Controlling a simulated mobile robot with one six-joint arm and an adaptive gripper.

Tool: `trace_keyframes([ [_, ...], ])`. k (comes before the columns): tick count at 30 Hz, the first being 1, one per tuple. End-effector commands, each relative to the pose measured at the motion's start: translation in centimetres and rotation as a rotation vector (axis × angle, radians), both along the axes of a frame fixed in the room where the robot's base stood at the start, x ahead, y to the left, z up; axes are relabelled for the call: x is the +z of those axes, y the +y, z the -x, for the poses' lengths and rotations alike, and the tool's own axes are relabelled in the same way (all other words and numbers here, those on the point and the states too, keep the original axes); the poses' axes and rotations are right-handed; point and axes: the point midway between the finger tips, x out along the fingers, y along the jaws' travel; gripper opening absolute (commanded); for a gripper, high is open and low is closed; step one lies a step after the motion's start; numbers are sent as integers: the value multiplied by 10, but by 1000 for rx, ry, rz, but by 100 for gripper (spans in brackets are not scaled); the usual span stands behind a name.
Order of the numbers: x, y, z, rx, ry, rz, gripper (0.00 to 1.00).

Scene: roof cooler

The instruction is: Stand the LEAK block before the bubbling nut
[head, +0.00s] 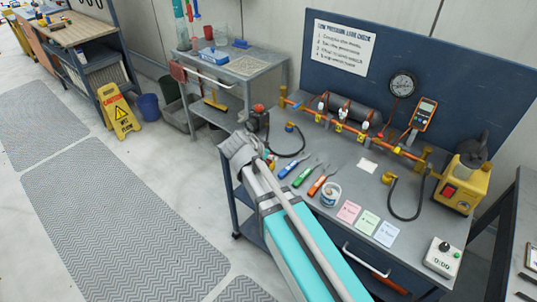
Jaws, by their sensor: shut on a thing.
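A pressure rig stands on the blue-grey bench, with an orange-brown pipe (388,143) running across it. Brass fittings and small yellow tags (338,127) sit along the pipe. I cannot make out bubbles on any nut at this size. No block marked LEAK can be picked out. A grey cylinder (352,112), a round gauge (402,85) and an orange meter (424,113) stand at the pipe.
Coloured tools (304,174), a white tub (331,194) and pastel cards (368,222) lie along the bench front. A yellow pump (463,185) and a timer box (442,257) stand at right. A wet-floor sign (118,110) is on the floor at left.

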Motion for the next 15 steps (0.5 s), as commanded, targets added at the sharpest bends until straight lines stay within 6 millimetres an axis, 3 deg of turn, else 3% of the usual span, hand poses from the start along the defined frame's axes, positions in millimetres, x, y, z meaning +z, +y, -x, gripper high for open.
trace_keyframes([
  [15, 0, -8, 1, -9, 0, 1, 0],
])
